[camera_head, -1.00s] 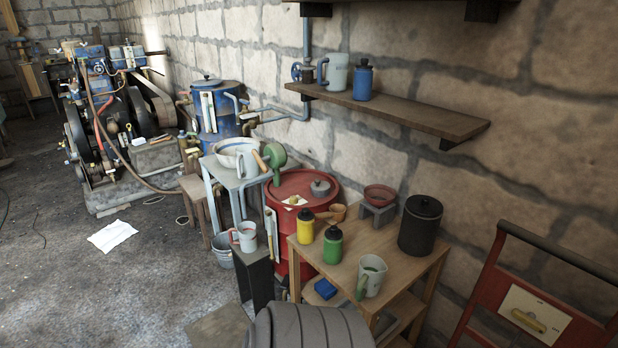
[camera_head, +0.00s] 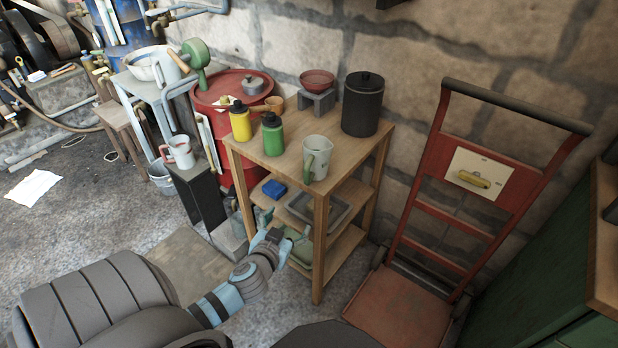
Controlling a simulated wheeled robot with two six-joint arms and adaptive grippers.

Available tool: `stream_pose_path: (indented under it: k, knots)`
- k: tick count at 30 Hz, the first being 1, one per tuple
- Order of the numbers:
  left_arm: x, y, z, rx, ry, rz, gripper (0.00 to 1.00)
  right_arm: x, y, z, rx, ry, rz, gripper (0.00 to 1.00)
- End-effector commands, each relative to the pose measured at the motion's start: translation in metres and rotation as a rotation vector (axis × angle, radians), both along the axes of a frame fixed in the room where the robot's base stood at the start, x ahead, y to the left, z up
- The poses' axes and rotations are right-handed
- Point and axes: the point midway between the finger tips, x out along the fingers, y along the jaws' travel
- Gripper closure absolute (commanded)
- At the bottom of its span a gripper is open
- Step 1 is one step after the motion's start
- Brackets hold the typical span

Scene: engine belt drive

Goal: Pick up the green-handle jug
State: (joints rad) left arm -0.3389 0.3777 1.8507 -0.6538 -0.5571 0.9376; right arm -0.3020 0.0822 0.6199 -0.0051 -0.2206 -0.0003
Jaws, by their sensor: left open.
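The green-handle jug (camera_head: 319,153) is a pale grey jug standing upright at the front right of the wooden shelf unit's top (camera_head: 345,138). Its green handle faces the front left. My left gripper (camera_head: 275,240) is below and to the left of the jug, in front of the unit's lower shelves, apart from the jug. It is open and nothing shows between its fingers. My right gripper is not in view.
A green bottle (camera_head: 273,138) and a yellow bottle (camera_head: 240,123) stand left of the jug. A black lidded canister (camera_head: 362,105) stands behind it. A red hand truck (camera_head: 470,185) leans at the right. A red-handled mug (camera_head: 180,153) stands further left.

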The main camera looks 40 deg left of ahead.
Motion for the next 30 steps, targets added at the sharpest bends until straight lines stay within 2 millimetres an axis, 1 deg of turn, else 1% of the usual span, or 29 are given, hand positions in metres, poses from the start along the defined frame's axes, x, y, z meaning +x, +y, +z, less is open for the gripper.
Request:
stream_pose_path:
  k: [1,3,5,6,7,9,12,15,20,24,27,30]
  knots:
    - [0.010,-0.005,0.030,0.000,-0.129,-0.004,0.23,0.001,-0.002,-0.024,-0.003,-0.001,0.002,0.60]
    - [0.014,-0.012,0.082,-0.016,-0.280,-0.005,0.23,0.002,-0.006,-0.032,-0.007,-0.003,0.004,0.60]
    - [0.016,-0.016,0.110,-0.028,-0.359,-0.008,0.23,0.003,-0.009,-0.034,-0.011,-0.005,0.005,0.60]
    - [0.019,-0.016,0.121,-0.034,-0.387,-0.009,0.23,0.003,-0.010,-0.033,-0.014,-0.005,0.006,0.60]
    - [0.023,-0.015,0.125,-0.036,-0.397,-0.009,0.23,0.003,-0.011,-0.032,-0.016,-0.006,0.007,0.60]
    - [0.039,-0.009,0.129,-0.037,-0.402,-0.008,0.23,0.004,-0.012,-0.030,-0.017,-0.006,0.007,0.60]
    - [0.066,0.001,0.129,-0.038,-0.400,-0.008,0.23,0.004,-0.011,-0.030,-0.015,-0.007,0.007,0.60]
    - [0.087,0.009,0.128,-0.039,-0.398,-0.008,0.23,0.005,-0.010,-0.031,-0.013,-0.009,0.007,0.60]
    - [0.107,0.016,0.129,-0.039,-0.397,-0.009,0.23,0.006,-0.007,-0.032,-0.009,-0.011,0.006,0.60]
    - [0.133,0.026,0.132,-0.040,-0.397,-0.009,0.23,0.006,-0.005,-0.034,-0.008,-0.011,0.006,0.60]
    - [0.146,0.031,0.131,-0.040,-0.395,-0.009,0.23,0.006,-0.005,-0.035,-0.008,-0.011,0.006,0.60]
    - [0.149,0.032,0.130,-0.040,-0.394,-0.010,0.23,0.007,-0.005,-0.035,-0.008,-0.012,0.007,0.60]
